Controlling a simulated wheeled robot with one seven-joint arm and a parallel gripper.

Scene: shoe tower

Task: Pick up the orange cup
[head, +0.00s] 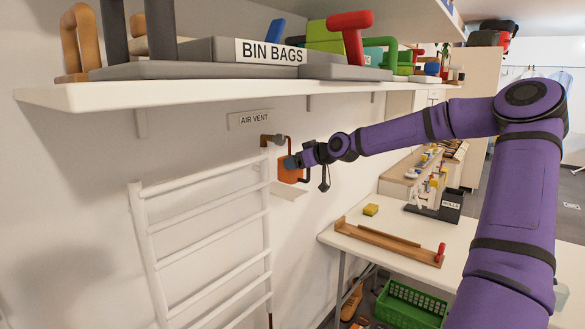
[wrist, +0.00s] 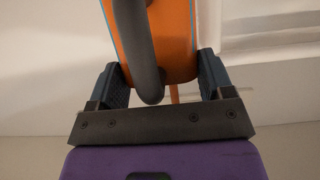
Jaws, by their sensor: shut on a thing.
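The orange cup (head: 289,175) is beside the white wall at the top right of the white ladder-like rack in the head view. My gripper (head: 291,163) is at the cup, with my purple arm reaching in from the right. In the wrist view, the two dark fingers of my gripper (wrist: 164,80) are on either side of the orange cup (wrist: 178,35) and are shut on it. A dark curved handle runs down the cup's near side there.
A white shelf (head: 200,93) with bin bags and tools hangs above. A table (head: 385,243) with a wooden tray (head: 395,243) is to the right, a green crate (head: 410,305) below.

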